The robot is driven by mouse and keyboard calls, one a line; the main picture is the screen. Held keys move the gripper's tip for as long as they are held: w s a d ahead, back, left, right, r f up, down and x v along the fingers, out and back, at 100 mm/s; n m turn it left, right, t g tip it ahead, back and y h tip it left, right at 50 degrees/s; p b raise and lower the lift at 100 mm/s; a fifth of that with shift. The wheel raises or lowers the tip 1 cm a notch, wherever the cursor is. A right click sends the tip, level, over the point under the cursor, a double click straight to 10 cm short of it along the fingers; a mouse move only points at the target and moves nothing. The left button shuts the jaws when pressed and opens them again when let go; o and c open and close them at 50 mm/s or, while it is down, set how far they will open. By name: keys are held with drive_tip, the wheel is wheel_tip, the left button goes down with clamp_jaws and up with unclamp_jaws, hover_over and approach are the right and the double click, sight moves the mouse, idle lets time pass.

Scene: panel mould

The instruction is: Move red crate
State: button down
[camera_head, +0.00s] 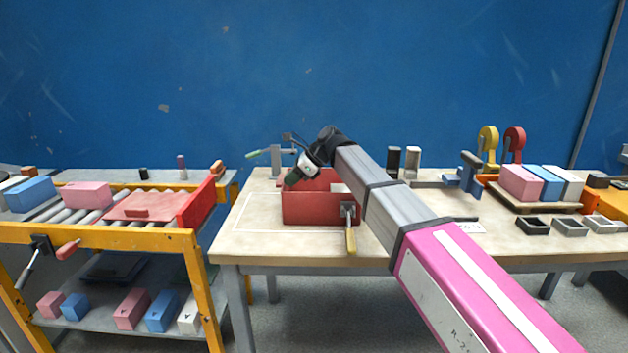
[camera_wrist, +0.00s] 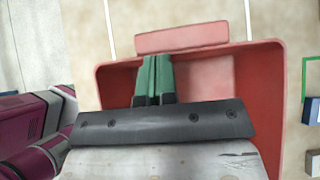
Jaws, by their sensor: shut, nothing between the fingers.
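The red crate (camera_head: 310,208) stands on the wooden-topped table, open side up, and looks empty where its inside shows. In the wrist view the crate (camera_wrist: 285,100) lies under my gripper, with a flat red strip (camera_wrist: 181,37) along its upper edge. My gripper (camera_head: 291,180) is above the left part of the crate. In the wrist view my gripper's green fingers (camera_wrist: 153,62) are together with nothing between them, and their tips overlap the crate wall beside the strip. Whether they touch it cannot be told. My wrist hides part of the crate.
A clamp with a yellow handle (camera_head: 351,240) is at the table's front edge, close to the crate. Another clamp (camera_head: 280,158) stands behind it. A roller rack with a red panel (camera_head: 145,206) is at left. Coloured blocks (camera_head: 520,182) stand on a board at right.

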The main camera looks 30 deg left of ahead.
drive_tip(key=s+a, duration=0.5)
drive_tip(key=a, duration=0.3)
drive_tip(key=w+d+f+v, duration=0.1)
drive_tip(key=f+v, duration=0.1)
drive_tip(key=v, duration=1)
drive_tip(key=shift+d+r, duration=0.25)
drive_tip(key=shift+d, duration=0.25)
drive_tip(key=shift+d, duration=0.1)
